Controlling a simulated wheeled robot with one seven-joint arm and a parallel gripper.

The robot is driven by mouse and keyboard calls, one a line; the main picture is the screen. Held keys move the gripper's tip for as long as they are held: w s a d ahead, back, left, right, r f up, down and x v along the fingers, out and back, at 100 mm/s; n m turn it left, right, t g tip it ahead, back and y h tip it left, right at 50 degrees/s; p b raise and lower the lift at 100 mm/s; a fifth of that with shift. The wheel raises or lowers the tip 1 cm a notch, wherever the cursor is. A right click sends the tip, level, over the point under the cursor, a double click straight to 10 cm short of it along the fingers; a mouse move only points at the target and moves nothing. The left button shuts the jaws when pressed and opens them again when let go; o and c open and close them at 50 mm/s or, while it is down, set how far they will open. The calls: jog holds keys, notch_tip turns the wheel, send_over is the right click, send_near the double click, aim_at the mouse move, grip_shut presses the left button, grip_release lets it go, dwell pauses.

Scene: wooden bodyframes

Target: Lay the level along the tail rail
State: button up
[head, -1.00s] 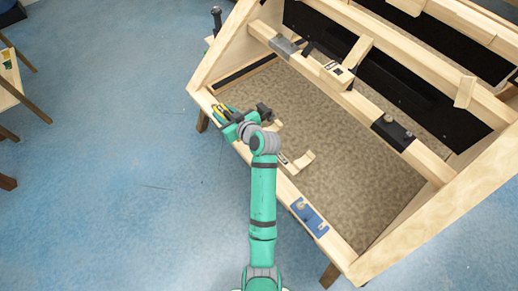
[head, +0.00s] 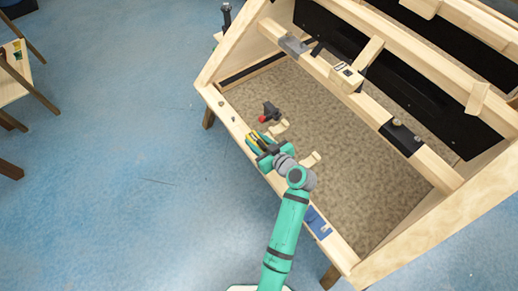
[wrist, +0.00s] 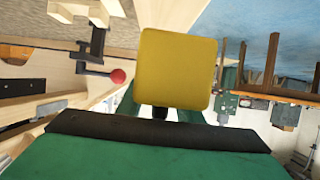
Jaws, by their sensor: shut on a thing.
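My gripper (head: 262,143) is shut on a yellow thing with dark stripes (head: 252,139), which I take to be the level. In the wrist view the yellow thing (wrist: 175,68) shows as a square face beyond the green gripper body, hiding what lies behind it. In the head view it is over or beside the near rail (head: 238,122) of the wooden frame. Contact with the rail cannot be told. I cannot tell for certain which rail is the tail rail.
A dark clamp with a red knob (head: 268,113) stands just inside the near rail. Curved wooden pieces (head: 310,160) lie beyond my arm. A blue plate (head: 317,223) is on the rail to the right. The brown panel (head: 345,150) inside the frame is mostly bare.

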aim_at(260, 148)
jog(key=f, duration=0.2)
jog(key=s+d+f, duration=0.1)
jog(key=shift+d+f, duration=0.1)
jog(key=shift+f, duration=0.8)
jog(key=o, duration=1.3)
jog(key=shift+f, duration=0.15)
jog(key=shift+r, duration=0.2)
jog(key=v, duration=1.2)
